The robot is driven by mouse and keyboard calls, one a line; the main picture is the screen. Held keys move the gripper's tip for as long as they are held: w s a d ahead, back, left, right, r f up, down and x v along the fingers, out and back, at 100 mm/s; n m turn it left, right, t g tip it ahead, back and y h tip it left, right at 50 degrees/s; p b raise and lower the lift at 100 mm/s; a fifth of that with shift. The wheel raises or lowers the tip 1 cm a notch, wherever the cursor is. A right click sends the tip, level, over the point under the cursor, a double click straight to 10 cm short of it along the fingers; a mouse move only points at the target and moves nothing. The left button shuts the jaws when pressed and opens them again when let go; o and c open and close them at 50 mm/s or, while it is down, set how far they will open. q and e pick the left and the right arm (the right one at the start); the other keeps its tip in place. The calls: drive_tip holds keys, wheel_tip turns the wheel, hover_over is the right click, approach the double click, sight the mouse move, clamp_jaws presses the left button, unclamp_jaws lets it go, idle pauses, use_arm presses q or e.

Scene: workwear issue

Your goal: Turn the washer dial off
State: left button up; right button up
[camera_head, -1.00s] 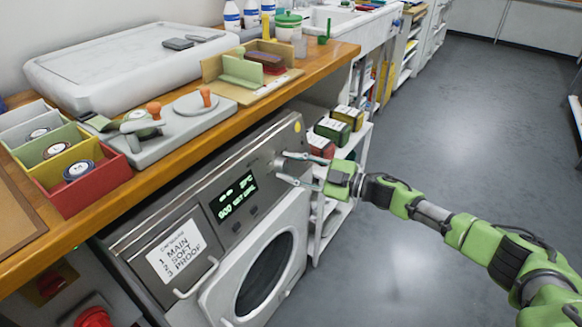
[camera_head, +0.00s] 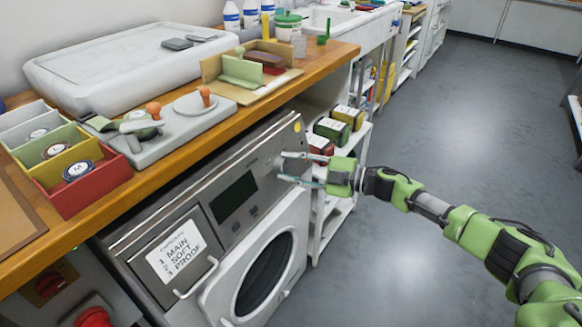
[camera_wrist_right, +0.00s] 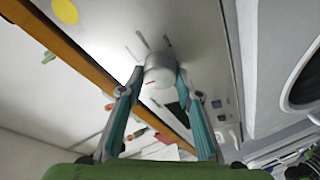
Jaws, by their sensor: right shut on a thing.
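The washer (camera_head: 183,208) stands under the wooden counter, its grey front panel facing the aisle. Its display (camera_head: 234,196) is dark. The washer dial (camera_wrist_right: 161,72) is a round light-grey knob with a small red mark, seen in the right wrist view. In the head view my right gripper (camera_head: 283,168) is at the panel's upper right and largely hides the dial. In the wrist view the fingers of my right gripper (camera_wrist_right: 157,82) are around the dial, one on each side, shut on it. My left gripper is not in view.
The round washer door (camera_head: 262,273) is below the panel. A labelled card (camera_head: 176,250) is on the panel's left. A white shelf (camera_head: 340,207) with boxes stands right of the washer. The floor (camera_head: 455,150) on the right is clear.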

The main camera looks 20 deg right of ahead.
drive_tip(key=o, duration=1.1)
drive_tip(key=shift+o, duration=0.2)
drive_tip(key=v, duration=1.2)
drive_tip(key=shift+s+a+f, duration=0.1)
